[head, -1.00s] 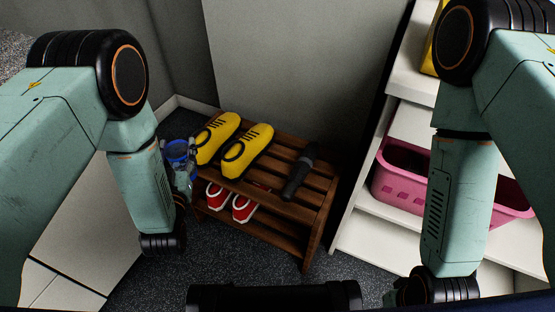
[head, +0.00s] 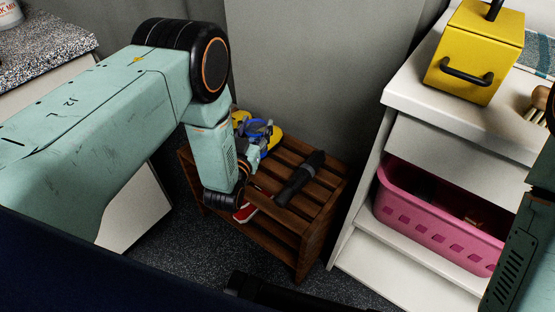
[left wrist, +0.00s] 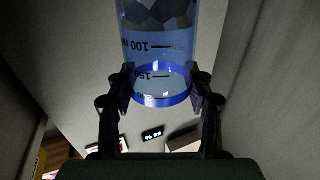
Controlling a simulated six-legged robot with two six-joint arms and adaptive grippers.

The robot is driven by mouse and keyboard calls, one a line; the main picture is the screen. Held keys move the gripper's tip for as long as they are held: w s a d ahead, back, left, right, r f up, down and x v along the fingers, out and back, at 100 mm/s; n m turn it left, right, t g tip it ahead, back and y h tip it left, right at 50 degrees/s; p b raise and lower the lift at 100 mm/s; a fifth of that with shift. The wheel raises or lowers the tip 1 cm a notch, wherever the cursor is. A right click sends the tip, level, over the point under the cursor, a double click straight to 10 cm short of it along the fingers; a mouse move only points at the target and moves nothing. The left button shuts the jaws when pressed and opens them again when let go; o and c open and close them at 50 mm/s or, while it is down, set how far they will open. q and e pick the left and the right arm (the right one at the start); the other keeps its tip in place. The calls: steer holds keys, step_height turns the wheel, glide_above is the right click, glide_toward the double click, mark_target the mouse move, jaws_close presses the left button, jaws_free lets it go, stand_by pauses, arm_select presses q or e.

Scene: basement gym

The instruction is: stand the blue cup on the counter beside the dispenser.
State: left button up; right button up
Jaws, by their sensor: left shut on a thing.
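My left gripper (head: 254,136) is shut on the clear blue cup (head: 264,124), above the yellow shoes (head: 237,117) on the wooden rack. In the left wrist view the cup (left wrist: 158,52) sits between the two fingers (left wrist: 160,90), with a blue ring and volume marks that read upside down. Its far end is cut off. A speckled counter (head: 50,50) is at the upper left of the head view, with a partly cut-off white tub (head: 8,14) on it. I cannot make out a dispenser for certain. My right gripper is out of view; only part of that arm shows.
The wooden rack (head: 325,183) holds a dark flashlight-like object (head: 300,178) and red shoes (head: 244,213) below. A white shelf unit (head: 405,100) at right carries a yellow box (head: 474,50) and a pink basket (head: 425,228). Grey walls stand behind. Dark floor is free in front.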

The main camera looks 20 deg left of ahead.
arm_select(q)
steer(key=shift+d+f, duration=0.2)
steer(key=shift+f, duration=0.1)
steer(key=f+b, duration=0.1)
steer(key=f, duration=0.1)
steer(key=f+b, duration=0.1)
steer(key=f, duration=0.1)
steer(key=f+b, duration=0.1)
steer(key=f, duration=0.1)
steer(key=shift+a, duration=0.25)
steer(key=shift+f+b, duration=0.4)
steer(key=shift+f, duration=0.25)
step_height(320, 180, down, 3)
steer(key=shift+r+b, duration=0.1)
steer(key=shift+b, duration=0.5)
steer(key=shift+d+r, duration=0.1)
steer(key=shift+d, duration=0.05)
steer(key=shift+r, duration=0.1)
